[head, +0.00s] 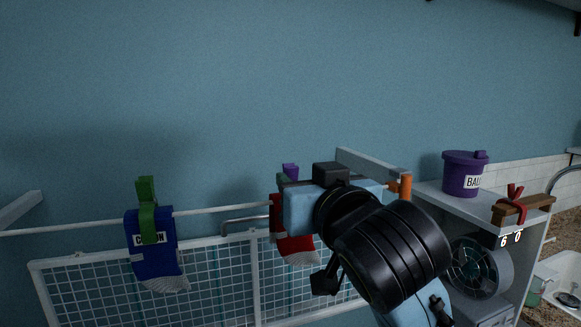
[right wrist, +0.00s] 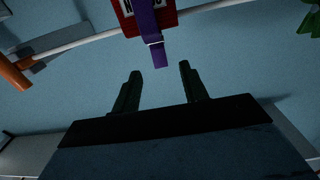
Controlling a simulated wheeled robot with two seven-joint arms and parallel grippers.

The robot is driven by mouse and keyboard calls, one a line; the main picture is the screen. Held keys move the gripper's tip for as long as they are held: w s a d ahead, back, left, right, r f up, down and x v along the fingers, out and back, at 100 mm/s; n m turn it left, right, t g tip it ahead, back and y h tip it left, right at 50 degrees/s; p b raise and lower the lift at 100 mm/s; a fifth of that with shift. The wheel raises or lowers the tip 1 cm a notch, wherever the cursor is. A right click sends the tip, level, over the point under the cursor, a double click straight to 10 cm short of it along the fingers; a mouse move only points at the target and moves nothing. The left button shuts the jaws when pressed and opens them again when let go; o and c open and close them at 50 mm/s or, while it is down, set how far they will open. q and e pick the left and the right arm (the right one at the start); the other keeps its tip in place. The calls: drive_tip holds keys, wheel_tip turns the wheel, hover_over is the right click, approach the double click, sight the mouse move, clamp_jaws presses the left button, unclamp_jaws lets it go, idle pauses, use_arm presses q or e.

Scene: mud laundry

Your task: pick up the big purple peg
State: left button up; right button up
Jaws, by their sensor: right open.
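The big purple peg (right wrist: 152,38) is clipped on a red cloth piece (right wrist: 128,12) hanging from a white rail. In the right wrist view it points down toward my open right gripper (right wrist: 159,72). Its tip lies just beyond and between the two dark fingers, apart from them, with nothing held. In the head view only the top of the purple peg (head: 290,170) shows. My right wrist hides much of the red cloth (head: 296,248), and the fingers are mostly hidden there. My left gripper is not in view.
A green peg (head: 147,208) holds a blue cloth piece (head: 152,262) on the rail at left. An orange peg (head: 405,187) is right of my wrist. A purple bucket (head: 462,174) and a brown wooden piece (head: 522,208) sit on the right shelf. A wire rack (head: 90,290) hangs below.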

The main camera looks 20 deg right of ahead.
sight(292, 174)
drive_tip(key=p, duration=0.3)
drive_tip(key=shift+w+a, duration=0.1)
drive_tip(key=shift+w, duration=0.15)
drive_tip(key=w, duration=0.2)
drive_tip(key=shift+w+f, duration=0.15)
drive_tip(key=shift+w, duration=0.2)
drive_tip(key=w+p, duration=0.2)
drive_tip(key=w, duration=0.2)
drive_tip(key=shift+w, duration=0.6)
drive_tip(key=shift+c, duration=0.4)
clamp_jaws()
